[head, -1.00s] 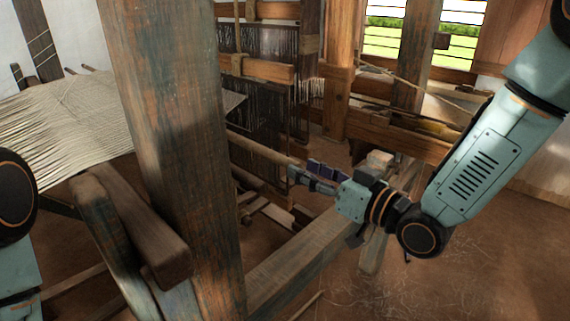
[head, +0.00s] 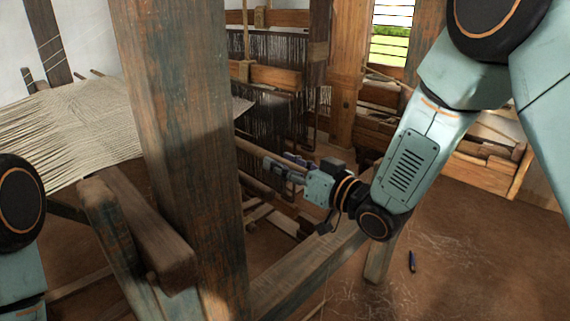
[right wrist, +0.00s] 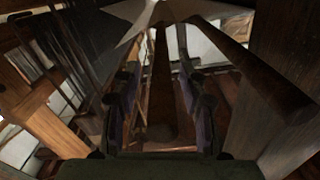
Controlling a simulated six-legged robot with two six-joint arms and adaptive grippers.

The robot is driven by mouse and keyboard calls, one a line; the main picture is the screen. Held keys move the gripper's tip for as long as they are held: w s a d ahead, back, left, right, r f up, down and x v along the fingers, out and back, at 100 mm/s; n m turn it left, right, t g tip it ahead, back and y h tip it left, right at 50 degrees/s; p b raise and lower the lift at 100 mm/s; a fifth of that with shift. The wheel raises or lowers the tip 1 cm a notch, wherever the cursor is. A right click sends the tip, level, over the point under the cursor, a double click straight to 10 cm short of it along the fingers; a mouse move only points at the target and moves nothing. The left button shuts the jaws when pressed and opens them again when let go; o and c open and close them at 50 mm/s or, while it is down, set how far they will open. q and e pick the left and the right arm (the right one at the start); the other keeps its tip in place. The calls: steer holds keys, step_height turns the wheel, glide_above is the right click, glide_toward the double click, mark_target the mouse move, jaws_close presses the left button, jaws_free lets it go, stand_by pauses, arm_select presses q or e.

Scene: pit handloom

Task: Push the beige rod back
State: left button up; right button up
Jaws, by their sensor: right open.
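The beige rod (head: 250,149) runs slantwise behind the thick front post in the head view. Its right end meets the outline of my right gripper (head: 282,168), so the end is hidden, and I cannot tell whether they touch. My right gripper is open and points left toward the post. In the right wrist view its two fingers (right wrist: 155,105) stand apart with nothing clearly held between them. A round brown bar (right wrist: 255,70) slants past the right finger there; I cannot tell if it is the same rod. My left gripper is out of view.
The thick wooden post (head: 180,150) stands left of my right gripper. A long low beam (head: 310,270) runs below it. Pale warp threads (head: 70,125) stretch at the left. A small dark blue object (head: 412,261) lies on open floor at the right.

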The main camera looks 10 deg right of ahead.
steer(key=shift+s+r, duration=0.15)
steer(key=shift+s, duration=0.05)
steer(key=c, duration=0.3)
steer(key=shift+w, duration=0.1)
jaws_close()
